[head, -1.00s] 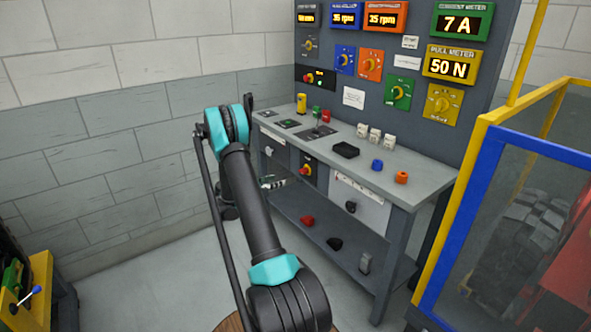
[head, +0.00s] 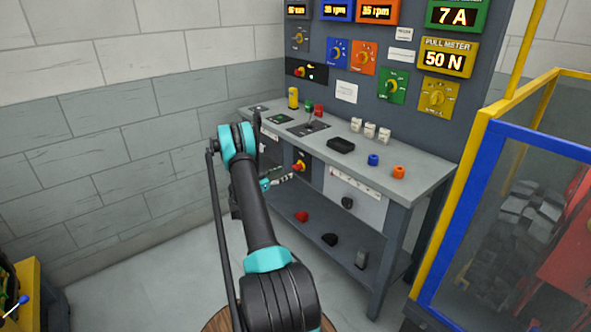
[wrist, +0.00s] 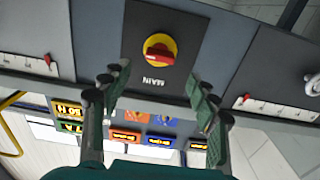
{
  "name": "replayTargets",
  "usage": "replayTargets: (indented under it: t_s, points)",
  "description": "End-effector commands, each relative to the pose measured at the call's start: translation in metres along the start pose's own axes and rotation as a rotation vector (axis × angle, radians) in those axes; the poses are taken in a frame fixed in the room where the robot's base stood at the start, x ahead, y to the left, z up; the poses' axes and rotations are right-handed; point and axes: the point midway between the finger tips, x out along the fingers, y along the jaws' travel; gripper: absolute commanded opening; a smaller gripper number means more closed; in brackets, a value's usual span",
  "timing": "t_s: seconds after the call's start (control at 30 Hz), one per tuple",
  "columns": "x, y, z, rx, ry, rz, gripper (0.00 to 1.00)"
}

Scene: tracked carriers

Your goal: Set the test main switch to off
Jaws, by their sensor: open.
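The main switch, a red knob on a yellow disc, sits on a dark plate in the bench's front. In the head view the switch (head: 301,167) is small, just right of my gripper (head: 279,179). In the wrist view the switch (wrist: 159,49) is large, with the word MAIN upside down below it. Its red handle lies roughly crosswise in that picture. My gripper (wrist: 157,82) is open and empty. Its fingers stand apart left and right of the switch's line, short of the knob and not visibly touching it. My arm hides part of the gripper in the head view.
The grey bench (head: 430,185) carries buttons, a lever and small blocks on top. A meter panel (head: 400,60) rises behind it, with another red-and-yellow knob (head: 300,71). A yellow-and-blue guard frame (head: 470,175) stands right. Floor left of the bench is clear.

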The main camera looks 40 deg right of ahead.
Motion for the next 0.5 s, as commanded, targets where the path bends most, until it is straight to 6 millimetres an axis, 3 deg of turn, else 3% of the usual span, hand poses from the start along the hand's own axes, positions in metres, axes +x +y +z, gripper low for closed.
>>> replayTargets:
  t_s: [0.3, 0.5]
  points:
    - [0.059, 0.001, 0.0, 0.0, 0.0, 0.003, 0.6]
    - [0.077, 0.0, 0.0, 0.0, 0.0, 0.002, 0.6]
